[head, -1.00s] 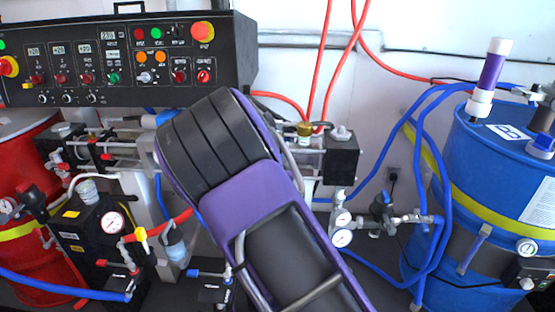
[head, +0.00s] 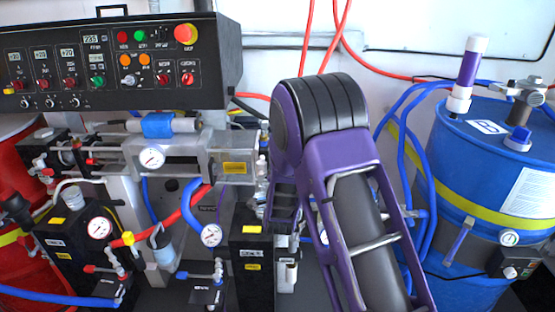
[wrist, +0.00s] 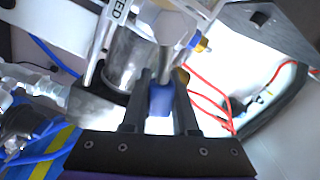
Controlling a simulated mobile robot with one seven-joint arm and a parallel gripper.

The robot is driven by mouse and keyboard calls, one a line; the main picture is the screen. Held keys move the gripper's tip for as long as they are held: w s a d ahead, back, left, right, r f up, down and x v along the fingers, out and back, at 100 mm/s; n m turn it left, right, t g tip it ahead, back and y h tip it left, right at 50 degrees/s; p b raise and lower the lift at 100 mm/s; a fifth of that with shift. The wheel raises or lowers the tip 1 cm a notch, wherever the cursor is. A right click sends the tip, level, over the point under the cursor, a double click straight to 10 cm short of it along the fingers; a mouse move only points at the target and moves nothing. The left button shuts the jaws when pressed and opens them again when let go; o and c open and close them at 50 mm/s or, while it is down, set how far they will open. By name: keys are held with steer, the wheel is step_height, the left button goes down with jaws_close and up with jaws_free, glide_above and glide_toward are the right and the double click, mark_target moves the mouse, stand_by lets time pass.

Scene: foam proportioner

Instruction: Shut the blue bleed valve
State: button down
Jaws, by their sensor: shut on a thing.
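In the wrist view a small blue block-shaped handle, which looks like the blue bleed valve (wrist: 161,99), sits between the two dark fingers of my gripper (wrist: 164,82). The fingers are shut on it, one on each side. A metal cylinder stands just beyond to the left, and a pale hexagonal metal part lies ahead of the fingertips. The valve's stem and its exact turn are hidden. In the head view my purple arm covers the gripper and the gripped handle.
A black control panel (head: 110,62) and the pump assembly with gauges and hoses fill the left. A blue drum (head: 480,180) with blue hoses stands at the right. Red hoses (wrist: 205,98) hang beyond the fingers. A black block (head: 251,255) stands left of my arm.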

steer(key=shift+d+f+m, duration=0.15)
steer(key=shift+f+m, duration=0.55)
steer(key=shift+m, duration=0.5)
steer(key=shift+d+f+m, duration=0.1)
steer(key=shift+f+m, duration=0.55)
steer(key=shift+m, duration=0.55)
steer(key=c, duration=0.7)
jaws_free()
steer(key=shift+s, duration=0.15)
steer(key=s, duration=1.7)
steer(key=shift+s+a, duration=0.1)
steer(key=shift+a, duration=0.2)
